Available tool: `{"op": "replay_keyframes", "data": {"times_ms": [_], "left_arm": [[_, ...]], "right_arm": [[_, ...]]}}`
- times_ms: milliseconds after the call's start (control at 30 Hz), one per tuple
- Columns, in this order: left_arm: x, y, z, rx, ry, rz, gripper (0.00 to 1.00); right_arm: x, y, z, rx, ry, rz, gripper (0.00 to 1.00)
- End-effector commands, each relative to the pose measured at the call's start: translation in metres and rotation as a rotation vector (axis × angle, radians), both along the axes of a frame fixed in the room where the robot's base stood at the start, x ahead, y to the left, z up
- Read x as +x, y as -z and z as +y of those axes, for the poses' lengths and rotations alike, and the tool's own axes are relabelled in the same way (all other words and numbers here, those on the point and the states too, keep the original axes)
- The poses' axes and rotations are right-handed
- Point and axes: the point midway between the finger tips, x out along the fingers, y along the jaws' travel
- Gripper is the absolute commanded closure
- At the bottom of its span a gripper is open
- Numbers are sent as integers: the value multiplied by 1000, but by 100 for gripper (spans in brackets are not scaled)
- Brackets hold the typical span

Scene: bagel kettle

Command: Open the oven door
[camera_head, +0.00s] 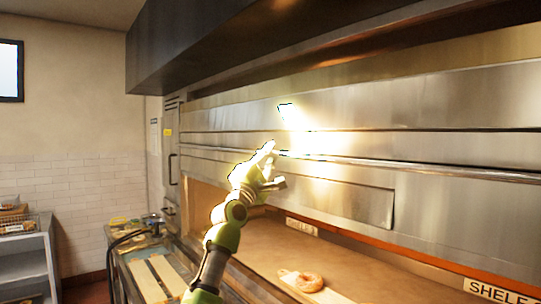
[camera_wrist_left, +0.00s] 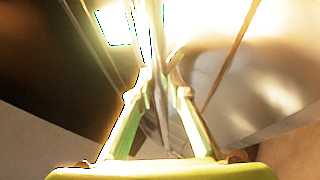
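The oven (camera_head: 440,145) has a wide stainless steel front across the middle and right of the head view. A long horizontal handle bar (camera_head: 430,172) runs along the door panel (camera_head: 440,215), which looks closed. My left gripper (camera_head: 274,165) is at the bar, with its fingers spread apart. In the left wrist view, my left gripper (camera_wrist_left: 159,80) has a finger on either side of a narrow bright bar (camera_wrist_left: 157,50). Glare hides whether the fingers touch it. My right gripper is not in view.
Below the oven front, a brown work surface (camera_head: 370,262) holds a bagel (camera_head: 309,282) on a small board (camera_head: 290,277). A dark hood (camera_head: 200,50) overhangs the oven. A counter with light boards (camera_head: 155,275) stands at lower left, and a shelf unit (camera_head: 25,250) at far left.

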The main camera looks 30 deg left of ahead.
Motion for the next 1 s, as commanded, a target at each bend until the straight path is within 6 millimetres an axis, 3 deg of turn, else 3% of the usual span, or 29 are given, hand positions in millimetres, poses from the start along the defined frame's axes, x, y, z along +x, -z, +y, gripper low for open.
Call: {"op": "replay_keyframes", "data": {"times_ms": [533, 1000], "left_arm": [[-5, 6, -2, 0, 2, 2, 68], [-61, 40, -8, 0, 1, 3, 68]], "right_arm": [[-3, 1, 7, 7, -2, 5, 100], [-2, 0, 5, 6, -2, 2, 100]]}}
